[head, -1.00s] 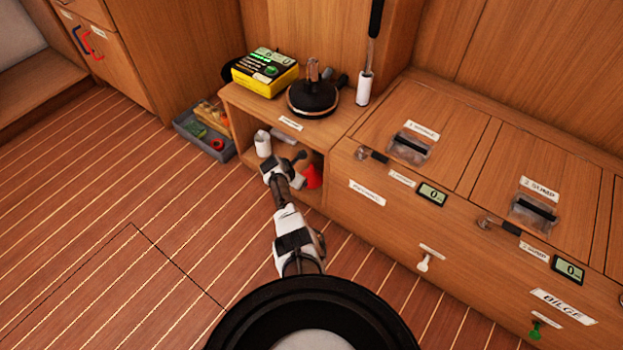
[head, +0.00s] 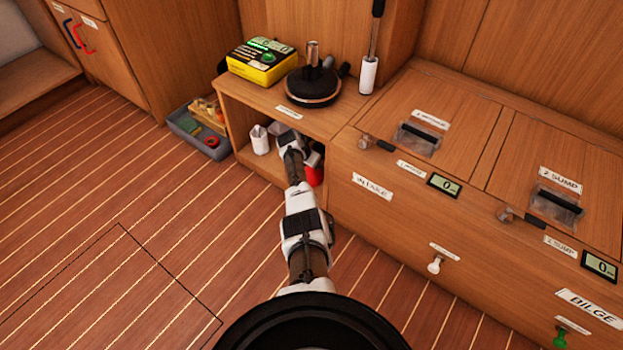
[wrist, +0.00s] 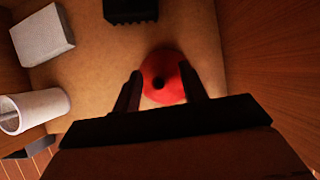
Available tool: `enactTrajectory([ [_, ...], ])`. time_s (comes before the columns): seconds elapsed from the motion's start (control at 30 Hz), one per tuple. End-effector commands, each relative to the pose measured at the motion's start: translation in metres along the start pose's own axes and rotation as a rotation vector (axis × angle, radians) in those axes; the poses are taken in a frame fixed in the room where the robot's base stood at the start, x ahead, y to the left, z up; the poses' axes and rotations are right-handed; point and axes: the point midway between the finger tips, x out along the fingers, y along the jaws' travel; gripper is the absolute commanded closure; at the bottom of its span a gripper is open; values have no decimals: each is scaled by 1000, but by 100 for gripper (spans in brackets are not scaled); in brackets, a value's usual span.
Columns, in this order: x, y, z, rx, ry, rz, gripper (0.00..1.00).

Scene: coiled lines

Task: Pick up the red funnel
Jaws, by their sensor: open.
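The red funnel (wrist: 162,78) stands on the cubby floor in the wrist view, its round body with a dark hole facing the camera. My gripper (wrist: 162,82) is open, with one finger on each side of the funnel in that view. Whether the fingers touch it, I cannot tell. In the head view my arm reaches into the open cubby, and a bit of the red funnel (head: 315,175) shows just right of it. The fingertips are hidden there.
A white cup (head: 260,140) stands at the cubby's left; a pale block (wrist: 42,35) and a dark object (wrist: 130,10) lie deeper inside. Cubby walls are close on both sides. A yellow box (head: 262,62) and a black round device (head: 312,86) sit on top.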

Motion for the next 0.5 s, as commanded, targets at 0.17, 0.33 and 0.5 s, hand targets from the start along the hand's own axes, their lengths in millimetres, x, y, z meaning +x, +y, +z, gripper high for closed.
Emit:
enactTrajectory([
  [0.17,5,0,0,0,0,0,57],
  [0.33,4,0,0,0,0,0,57],
  [0.5,5,0,0,0,0,0,73],
])
